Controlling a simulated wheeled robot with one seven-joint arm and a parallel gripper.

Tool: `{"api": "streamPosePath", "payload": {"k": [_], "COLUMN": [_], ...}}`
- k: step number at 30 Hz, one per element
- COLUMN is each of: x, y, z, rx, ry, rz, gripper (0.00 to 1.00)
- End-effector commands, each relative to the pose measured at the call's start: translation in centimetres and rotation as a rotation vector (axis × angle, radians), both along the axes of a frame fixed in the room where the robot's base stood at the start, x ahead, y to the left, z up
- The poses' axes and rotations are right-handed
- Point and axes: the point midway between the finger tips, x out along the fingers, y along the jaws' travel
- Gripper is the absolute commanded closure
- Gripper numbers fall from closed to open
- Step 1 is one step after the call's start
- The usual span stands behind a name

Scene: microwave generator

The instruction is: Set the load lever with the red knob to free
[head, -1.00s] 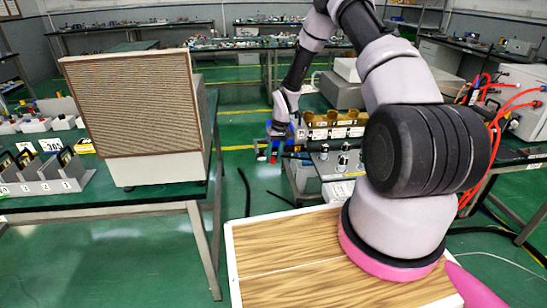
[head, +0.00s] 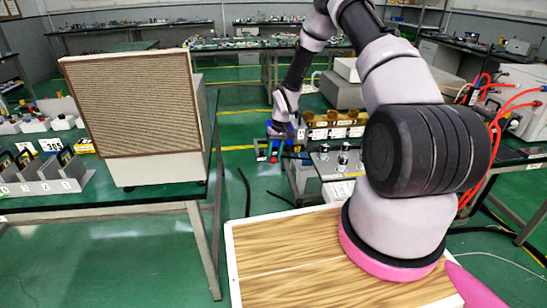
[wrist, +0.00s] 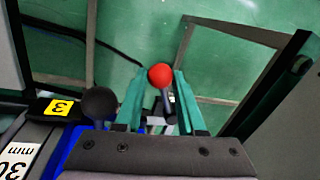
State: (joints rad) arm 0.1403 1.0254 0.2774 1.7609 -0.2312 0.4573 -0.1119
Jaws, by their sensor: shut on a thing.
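The red knob (wrist: 160,74) of the load lever shows in the wrist view, on a short grey stem that runs down toward the lower right. My gripper (wrist: 159,82) has its two teal fingers on either side of the knob and stem and is shut on the lever. The lower end of the lever is partly hidden by the gripper body. In the head view my gripper (head: 277,140) is small, at the left end of the far bench, with a red spot (head: 273,158) below it. The lever's position marks cannot be read.
A black ball knob (wrist: 99,103) stands just left of my gripper, beside a yellow label with a 3 (wrist: 60,107) and a white mm label (wrist: 18,160). A large box with a ribbed front (head: 135,105) stands on the left bench. Green floor lies between the benches.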

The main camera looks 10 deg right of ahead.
Motion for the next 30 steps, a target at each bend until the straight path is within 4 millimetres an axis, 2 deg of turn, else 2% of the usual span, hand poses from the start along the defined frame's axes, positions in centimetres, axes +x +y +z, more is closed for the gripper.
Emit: {"api": "streamPosePath", "payload": {"k": [20, 30], "x": [0.0, -0.5], "y": [0.0, 1.1], "z": [0.0, 0.0], "rx": [0.0, -0.001], "ry": [0.001, 0.0], "rz": [-0.008, -0.153], "gripper": [1.0, 1.0]}}
